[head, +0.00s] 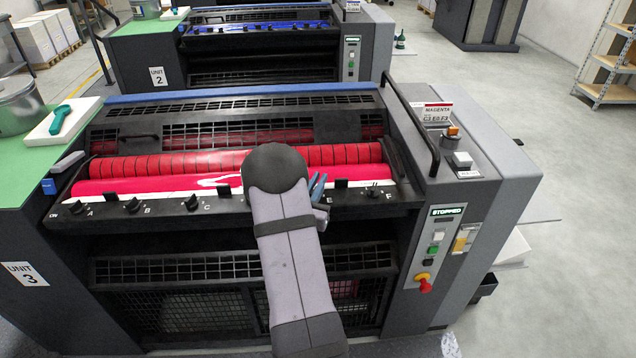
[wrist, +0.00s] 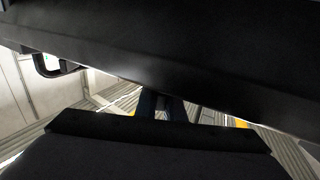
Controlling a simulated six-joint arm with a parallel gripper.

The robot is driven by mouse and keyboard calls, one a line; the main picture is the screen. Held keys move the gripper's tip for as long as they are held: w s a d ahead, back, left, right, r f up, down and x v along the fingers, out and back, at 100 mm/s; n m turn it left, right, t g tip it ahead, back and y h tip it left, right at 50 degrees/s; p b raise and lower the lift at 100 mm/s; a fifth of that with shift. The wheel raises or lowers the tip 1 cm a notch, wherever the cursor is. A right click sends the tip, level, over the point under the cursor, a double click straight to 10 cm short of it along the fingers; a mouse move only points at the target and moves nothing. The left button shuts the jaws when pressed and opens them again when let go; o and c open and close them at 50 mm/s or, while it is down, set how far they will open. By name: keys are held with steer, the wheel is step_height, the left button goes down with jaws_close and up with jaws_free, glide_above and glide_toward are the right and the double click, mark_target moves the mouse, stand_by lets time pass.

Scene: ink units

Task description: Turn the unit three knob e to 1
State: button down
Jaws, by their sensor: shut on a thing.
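Unit three (head: 28,274) is the near press, with a row of black knobs along its dark front rail. Knob A (head: 77,207), knob B (head: 133,205), knob C (head: 190,202) and knob F (head: 374,191) show in the head view. My gripper (head: 319,190), with blue fingers, is at the rail just left of the letter E, shut on knob e. The knob is hidden by the gripper, so its pointer and setting cannot be read. In the wrist view the fingers (wrist: 161,106) are dark, and their tips are hidden behind a dark edge.
Red rollers (head: 235,163) lie just behind the rail. The control column (head: 440,250) with a red stop knob (head: 424,283) stands to the right, under a STOPPED display. A green-handled tool (head: 60,119) lies on a white board at left. Unit two stands behind.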

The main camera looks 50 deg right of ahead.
steer(key=shift+f+n+t+b, duration=0.1)
steer(key=shift+n+t+b, duration=0.25)
steer(key=shift+t, duration=0.25)
steer(key=n+t+y+b, duration=0.2)
steer(key=n+t, duration=0.1)
steer(key=w+n+t+y+b, duration=0.1)
steer(key=t+y+b, duration=0.1)
steer(key=shift+a+f, duration=0.1)
steer(key=shift+a, duration=0.2)
steer(key=shift+w+a+n+t+y+b, duration=0.15)
steer(key=shift+a+n+t+y+b, duration=0.15)
steer(key=shift+n+t+y, duration=0.6)
steer(key=shift+w+a+n+t+y+b, duration=0.2)
steer(key=shift+n+t+y+b, duration=0.4)
steer(key=shift+y, duration=0.65)
steer(key=shift+w+a+n+t+y+b, duration=0.1)
steer(key=shift+w+a+n+t+y, duration=0.1)
steer(key=shift+n+t+y, duration=0.6)
steer(key=shift+r+n+y, duration=0.2)
steer(key=shift+n+y, duration=0.05)
steer(key=shift+y, duration=0.1)
steer(key=c, duration=1.9)
jaws_free()
steer(key=shift+o, duration=0.2)
steer(key=shift+s+a, duration=0.1)
steer(key=b+v, duration=0.1)
steer(key=v, duration=0.6)
steer(key=shift+b, duration=0.4)
